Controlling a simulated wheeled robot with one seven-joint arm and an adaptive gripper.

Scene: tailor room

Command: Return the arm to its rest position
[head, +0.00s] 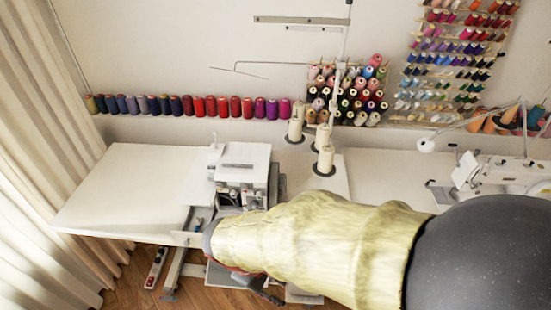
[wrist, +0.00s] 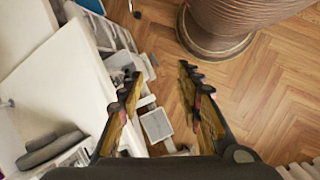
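My arm (head: 330,240) reaches in from the lower right of the head view, with a pale yellow ribbed covering. It stretches to the left in front of the sewing table. My gripper (wrist: 158,82) shows in the wrist view with its two dark fingers spread apart. Nothing is between the fingers. It points down toward the wooden floor and the side of the table. In the head view the fingers are mostly hidden behind the arm.
A white sewing table (head: 125,190) carries a white overlock machine (head: 240,165) and thread cones (head: 325,160). Another sewing machine (head: 500,175) is at the right. A brown ribbed pot-like object (wrist: 230,25) stands on the wooden floor (wrist: 270,90). A curtain (head: 35,150) hangs at the left.

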